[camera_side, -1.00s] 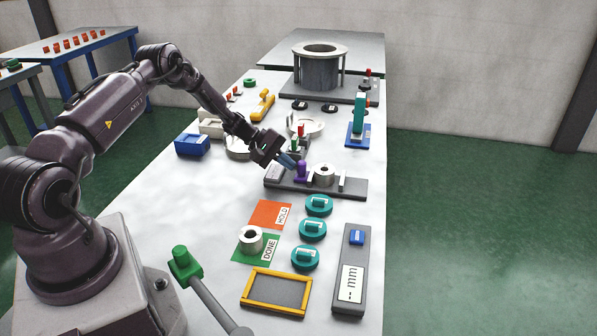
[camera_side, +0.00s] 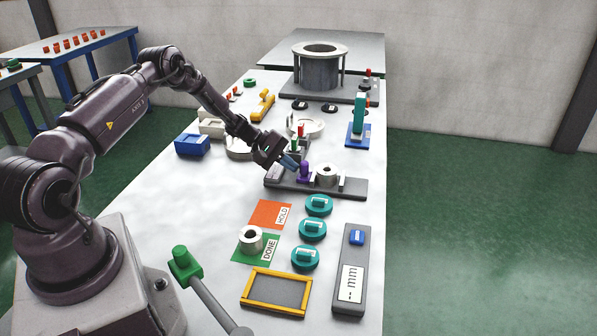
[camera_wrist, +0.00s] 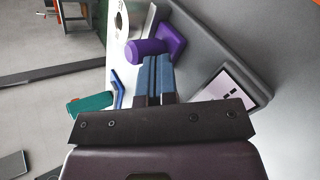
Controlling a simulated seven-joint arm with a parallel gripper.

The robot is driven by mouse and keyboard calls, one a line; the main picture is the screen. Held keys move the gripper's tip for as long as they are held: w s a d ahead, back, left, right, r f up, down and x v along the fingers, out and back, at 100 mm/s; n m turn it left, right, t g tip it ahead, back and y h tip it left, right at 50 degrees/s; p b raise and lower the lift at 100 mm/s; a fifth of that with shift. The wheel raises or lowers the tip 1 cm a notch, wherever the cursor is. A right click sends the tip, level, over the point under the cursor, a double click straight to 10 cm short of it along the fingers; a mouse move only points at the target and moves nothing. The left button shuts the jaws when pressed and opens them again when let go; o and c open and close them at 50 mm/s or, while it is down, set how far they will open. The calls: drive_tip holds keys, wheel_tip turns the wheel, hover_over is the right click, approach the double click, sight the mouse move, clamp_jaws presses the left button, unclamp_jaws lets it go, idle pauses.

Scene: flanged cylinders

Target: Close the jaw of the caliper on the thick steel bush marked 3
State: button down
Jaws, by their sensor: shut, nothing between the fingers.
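The caliper (camera_side: 355,189) is a dark grey bar on the table, with a small display at its left end; the display also shows in the wrist view (camera_wrist: 226,92). A purple knobbed slider (camera_side: 304,173) sits on it, also seen in the wrist view (camera_wrist: 152,48). A thick pale steel bush (camera_side: 326,175) stands on the bar between the slider side and an upright end jaw (camera_side: 341,184); part of it shows in the wrist view (camera_wrist: 121,18). No number is readable on it. My gripper (camera_side: 290,162) is shut and empty, its blue fingertips (camera_wrist: 157,74) close beside the purple knob; contact is unclear.
In front lie an orange HOLD card (camera_side: 268,213), a green DONE card (camera_side: 240,257) with another bush (camera_side: 251,239), several teal discs (camera_side: 312,229), a yellow-framed tray (camera_side: 248,288) and a grey readout (camera_side: 347,318). A blue-based teal post (camera_side: 358,125) stands behind.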

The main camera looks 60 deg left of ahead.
drive_tip(key=shift+w+d+f, duration=0.4)
drive_tip(key=shift+d, duration=0.05)
idle(1.2)
drive_tip(key=shift+v, duration=2.65)
drive_tip(key=s+d+r+m+g+y, duration=0.2)
drive_tip(key=s+d+r+m, duration=0.15)
drive_tip(key=d+r, duration=0.6)
drive_tip(key=s+d+r+m+g+y, duration=0.15)
drive_tip(key=d+r+m, duration=0.4)
drive_tip(key=r, duration=0.75)
drive_tip(key=s+d+r+m+y, duration=0.2)
drive_tip(key=s+d+r+m, duration=0.1)
drive_tip(key=s, duration=0.8)
drive_tip(key=s+d+r+m+t+y, duration=0.1)
drive_tip(key=s+d+r+m+y, duration=0.1)
drive_tip(key=s+d, duration=0.4)
drive_tip(key=s+r+m, duration=0.1)
drive_tip(key=s+r, duration=0.1)
drive_tip(key=s, duration=0.3)
